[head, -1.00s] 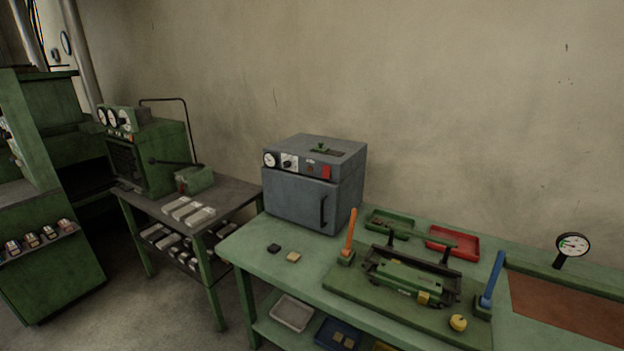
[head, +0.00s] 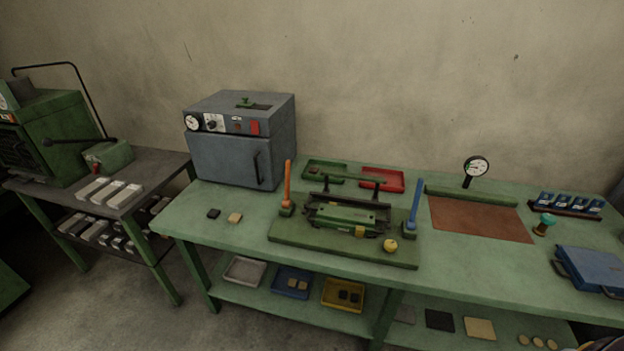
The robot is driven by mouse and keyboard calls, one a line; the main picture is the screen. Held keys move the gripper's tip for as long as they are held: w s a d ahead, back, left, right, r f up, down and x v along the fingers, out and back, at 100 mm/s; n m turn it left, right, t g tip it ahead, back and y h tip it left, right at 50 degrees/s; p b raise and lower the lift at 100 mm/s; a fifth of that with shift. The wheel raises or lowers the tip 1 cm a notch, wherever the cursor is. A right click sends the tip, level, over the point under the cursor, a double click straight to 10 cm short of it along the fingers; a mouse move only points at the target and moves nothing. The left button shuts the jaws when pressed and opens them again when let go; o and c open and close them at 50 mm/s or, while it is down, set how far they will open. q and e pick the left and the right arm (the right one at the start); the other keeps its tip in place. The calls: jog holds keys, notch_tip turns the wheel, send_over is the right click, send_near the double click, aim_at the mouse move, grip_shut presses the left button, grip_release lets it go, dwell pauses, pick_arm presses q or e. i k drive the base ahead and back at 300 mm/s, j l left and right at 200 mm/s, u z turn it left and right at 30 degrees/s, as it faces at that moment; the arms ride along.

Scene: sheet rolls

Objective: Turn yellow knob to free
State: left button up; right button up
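The yellow knob (head: 390,246) is a small round knob at the front right corner of the green roll fixture's base (head: 300,238) on the bench. The green roller unit (head: 346,215) sits on this base, between an orange lever (head: 287,185) on the left and a blue lever (head: 413,206) on the right. Both levers stand roughly upright. The knob's pointer or markings are too small to read. Neither of my grippers shows clearly. A dark rounded shape is cut off at the bottom right edge, and I cannot tell what it is.
The green bench (head: 190,212) carries a grey oven (head: 240,140), a red tray (head: 382,179), a dial gauge (head: 476,170), a brown mat (head: 480,218) and a blue case (head: 592,268). Trays lie on the shelf below. Bare floor shows at the lower left.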

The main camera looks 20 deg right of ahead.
aim_at(390, 244)
jog(key=z, duration=1.25)
